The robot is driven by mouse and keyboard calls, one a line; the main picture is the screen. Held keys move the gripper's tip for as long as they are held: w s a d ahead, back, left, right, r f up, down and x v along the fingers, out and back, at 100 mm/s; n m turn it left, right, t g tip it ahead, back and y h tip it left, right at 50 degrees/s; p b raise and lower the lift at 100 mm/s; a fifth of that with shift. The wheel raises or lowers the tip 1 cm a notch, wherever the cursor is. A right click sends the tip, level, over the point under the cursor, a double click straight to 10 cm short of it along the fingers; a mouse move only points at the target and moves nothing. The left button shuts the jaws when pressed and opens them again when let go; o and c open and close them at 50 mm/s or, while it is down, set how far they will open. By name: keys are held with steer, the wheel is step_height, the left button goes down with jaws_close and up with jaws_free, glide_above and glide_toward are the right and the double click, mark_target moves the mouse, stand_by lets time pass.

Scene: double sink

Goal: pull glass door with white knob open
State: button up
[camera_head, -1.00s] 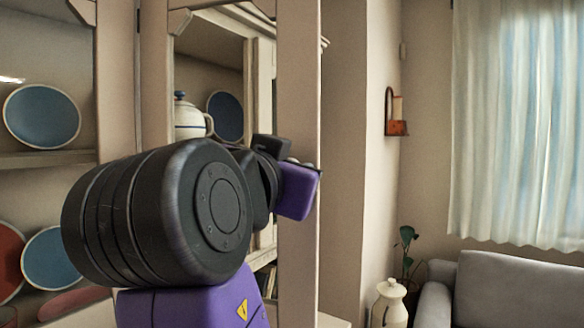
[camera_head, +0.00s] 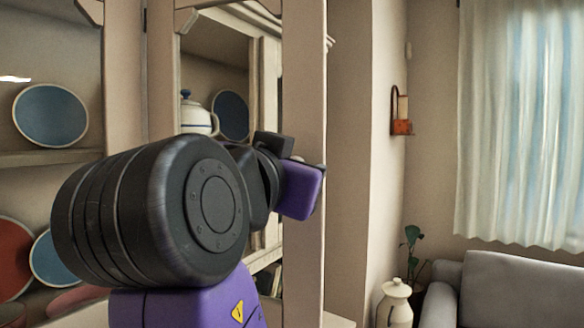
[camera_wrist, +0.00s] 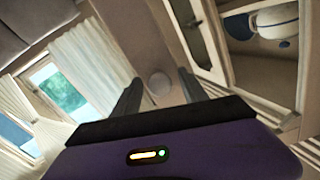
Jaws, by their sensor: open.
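The glass door (camera_head: 303,110) is a pale, beige-framed panel of the cabinet, in the middle of the head view. How far it stands open I cannot tell. The round white knob (camera_wrist: 159,83) sits on the pale frame in the wrist view. My gripper (camera_wrist: 159,79) is open, with one dark finger on each side of the knob. I cannot tell whether either finger touches it. In the head view my purple gripper body (camera_head: 300,190) is against the door's right stile, and its fingers and most of the knob are hidden.
A white and blue teapot (camera_head: 197,119) and blue plates (camera_head: 50,116) stand on the cabinet shelves. On the right are a grey sofa (camera_head: 510,285), a pale vase (camera_head: 395,302), a wall lamp (camera_head: 401,118) and a curtain (camera_head: 520,120). The space before the sofa looks partly clear.

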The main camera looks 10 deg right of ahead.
steer(key=b+v, duration=0.2)
steer(key=v, duration=0.5)
steer(key=shift+s+a+r, duration=0.1)
steer(key=shift+s, duration=0.05)
